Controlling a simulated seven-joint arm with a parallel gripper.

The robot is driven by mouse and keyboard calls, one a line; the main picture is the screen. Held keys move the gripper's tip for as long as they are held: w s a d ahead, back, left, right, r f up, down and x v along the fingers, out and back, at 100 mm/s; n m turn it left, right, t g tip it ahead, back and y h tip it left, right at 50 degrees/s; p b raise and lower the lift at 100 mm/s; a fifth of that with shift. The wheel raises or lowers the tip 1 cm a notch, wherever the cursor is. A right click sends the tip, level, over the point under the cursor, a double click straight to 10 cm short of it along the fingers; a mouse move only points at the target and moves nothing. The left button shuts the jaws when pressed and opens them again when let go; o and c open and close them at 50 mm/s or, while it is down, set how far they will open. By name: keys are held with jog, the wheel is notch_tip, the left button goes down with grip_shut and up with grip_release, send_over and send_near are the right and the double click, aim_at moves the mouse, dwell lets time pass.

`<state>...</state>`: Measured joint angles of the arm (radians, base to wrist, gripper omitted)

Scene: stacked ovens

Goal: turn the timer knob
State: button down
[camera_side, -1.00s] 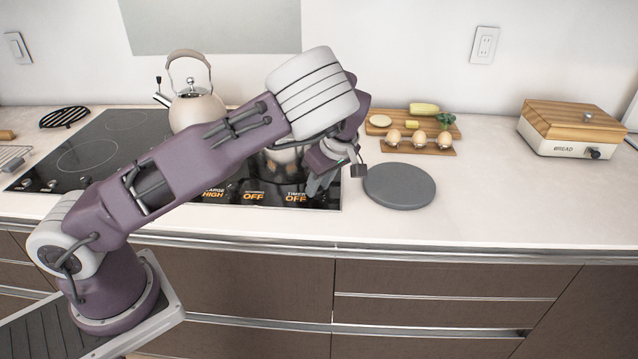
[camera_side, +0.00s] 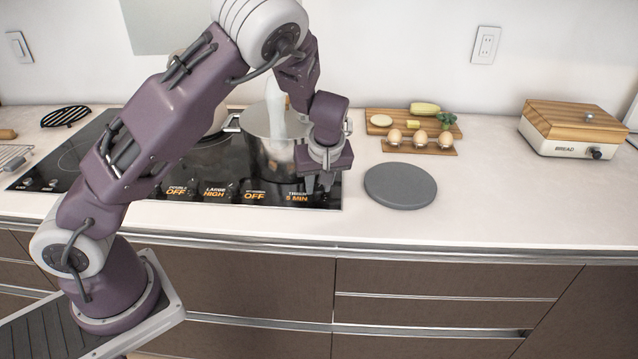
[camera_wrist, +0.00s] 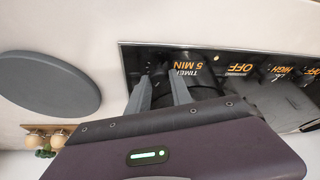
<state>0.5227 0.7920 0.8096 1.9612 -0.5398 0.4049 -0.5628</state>
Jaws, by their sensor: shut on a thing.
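The timer display (camera_side: 297,198) on the stove's front panel reads "5 MIN"; it also shows in the wrist view (camera_wrist: 186,69). My gripper (camera_side: 318,187) points down at the front right corner of the stove, just right of this display. In the wrist view my gripper (camera_wrist: 160,80) has its two grey fingers reaching to the panel beside the "TIMER 5 MIN" text. It is shut on the timer knob, which is dark and mostly hidden between the fingers.
A steel pot (camera_side: 262,150) stands on the stove (camera_side: 75,160) close behind and left of my gripper. A grey round disc (camera_side: 400,186) lies on the counter to the right. Eggs on a wooden holder (camera_side: 420,149) and a bread box (camera_side: 565,130) stand farther right.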

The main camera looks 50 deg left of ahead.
jog(key=shift+m, duration=0.3)
jog(key=c, duration=1.2)
grip_release()
jog(key=shift+o, duration=0.2)
jog(key=v, duration=0.7)
jog(key=shift+s, duration=0.15)
